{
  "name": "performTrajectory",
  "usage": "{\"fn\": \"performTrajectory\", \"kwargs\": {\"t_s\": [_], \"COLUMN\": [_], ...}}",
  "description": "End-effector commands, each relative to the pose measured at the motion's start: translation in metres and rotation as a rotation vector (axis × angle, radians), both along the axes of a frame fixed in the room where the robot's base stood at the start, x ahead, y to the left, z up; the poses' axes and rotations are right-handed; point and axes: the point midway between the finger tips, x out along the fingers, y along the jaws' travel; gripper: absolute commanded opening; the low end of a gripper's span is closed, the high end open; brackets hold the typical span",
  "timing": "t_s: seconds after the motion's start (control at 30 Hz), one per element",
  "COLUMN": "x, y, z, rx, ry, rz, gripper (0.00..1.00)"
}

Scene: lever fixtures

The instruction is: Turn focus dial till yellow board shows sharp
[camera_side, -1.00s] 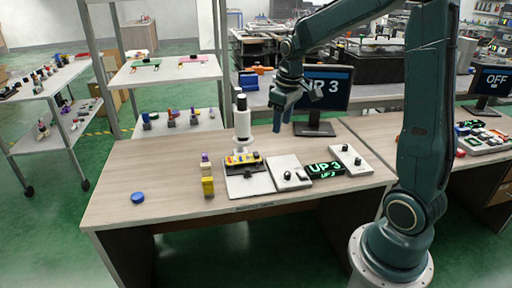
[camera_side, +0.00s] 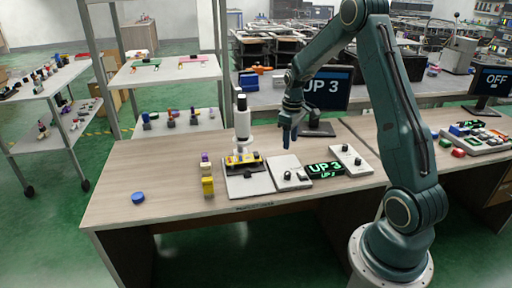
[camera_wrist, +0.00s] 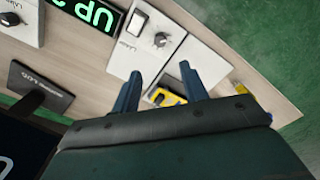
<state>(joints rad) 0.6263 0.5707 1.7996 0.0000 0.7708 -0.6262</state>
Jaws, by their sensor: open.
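A white microscope (camera_side: 242,125) stands on a pale base plate on the bench. A yellow board (camera_side: 240,160) lies on its stage, and part of it shows between my fingers in the wrist view (camera_wrist: 166,97). Right of the microscope is a pale panel (camera_side: 281,165) with a dark dial (camera_side: 287,175); the dial also shows in the wrist view (camera_wrist: 160,40). Which knob is the focus dial, I cannot tell. My gripper (camera_side: 288,144) is open and empty, pointing down above the bench behind the panel. In the wrist view its fingers (camera_wrist: 158,82) are apart.
A display (camera_side: 325,169) reading "UP 3" and another pale panel (camera_side: 351,157) stand right of the dial. A monitor (camera_side: 328,88), also reading "UP 3", is behind my gripper. Stacked blocks (camera_side: 207,176) and a blue disc (camera_side: 138,197) are at left.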

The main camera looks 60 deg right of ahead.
Motion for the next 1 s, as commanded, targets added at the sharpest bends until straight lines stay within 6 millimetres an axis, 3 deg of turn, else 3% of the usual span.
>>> {"fn": "performTrajectory", "kwargs": {"t_s": [0.27, 1.0], "x": [-0.001, 0.000], "y": [0.001, 0.001], "z": [-0.019, -0.121], "rx": [0.003, 0.001], "ry": [0.004, 0.002], "rz": [0.000, 0.000], "gripper": [0.44, 0.44]}}
